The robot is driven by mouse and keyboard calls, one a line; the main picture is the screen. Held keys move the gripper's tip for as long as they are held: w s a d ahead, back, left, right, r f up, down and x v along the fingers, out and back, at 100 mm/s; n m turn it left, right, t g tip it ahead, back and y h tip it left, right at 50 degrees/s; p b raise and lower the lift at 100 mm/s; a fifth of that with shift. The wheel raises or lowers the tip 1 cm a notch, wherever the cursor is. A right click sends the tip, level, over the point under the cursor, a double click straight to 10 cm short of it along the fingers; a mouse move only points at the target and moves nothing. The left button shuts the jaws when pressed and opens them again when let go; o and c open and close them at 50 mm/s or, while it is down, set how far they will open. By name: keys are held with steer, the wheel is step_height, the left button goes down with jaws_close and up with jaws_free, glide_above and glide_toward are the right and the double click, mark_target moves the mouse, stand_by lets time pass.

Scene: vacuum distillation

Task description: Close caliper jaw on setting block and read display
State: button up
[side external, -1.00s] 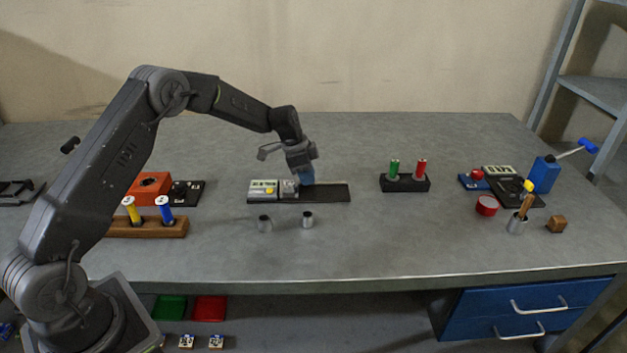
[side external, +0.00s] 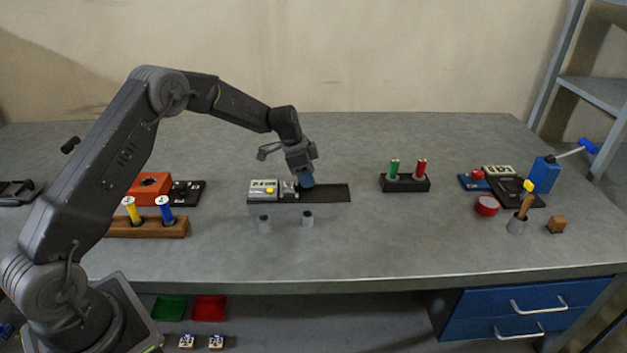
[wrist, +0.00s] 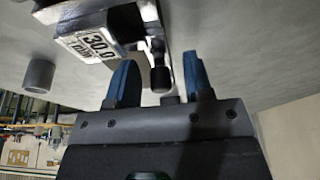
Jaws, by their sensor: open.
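The caliper (side external: 330,194) lies on the bench as a long black bar with a pale display unit (side external: 262,185) at its left end, bearing a yellow button. The display's reading is too small to make out. A small metallic piece sits between the display unit and my gripper (side external: 306,183). My gripper is low over the bar, open, with blue fingers. In the wrist view, its fingers (wrist: 160,62) stand on either side of a dark knob (wrist: 160,79), with gaps showing. A block with a white label reading 30.0 (wrist: 88,45) is to the left; its lower text is unclear.
A black holder with a green and a red tube (side external: 405,184) is to the right. A wooden rack (side external: 148,229) stands at left. The front of the bench is mostly clear.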

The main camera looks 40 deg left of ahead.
steer(key=shift+r, duration=3.55)
steer(key=shift+r, duration=0.1)
steer(key=s+d+r+n+t+y, duration=0.15)
steer(key=s+d+r, duration=0.25)
steer(key=s+r, duration=0.4)
steer(key=s+d+r+n, duration=0.2)
steer(key=s+d+r, duration=0.1)
steer(key=s+r, duration=0.45)
steer(key=s+d+n+t, duration=0.1)
steer(key=s+n, duration=0.1)
steer(key=s, duration=0.9)
steer(key=s+d+n, duration=0.2)
steer(key=s+n, duration=0.1)
steer(key=s, duration=0.8)
steer(key=shift+s+d+f+t+y, duration=0.15)
steer(key=shift+d+f+t+y, duration=0.1)
steer(key=shift+f+t+y, duration=0.15)
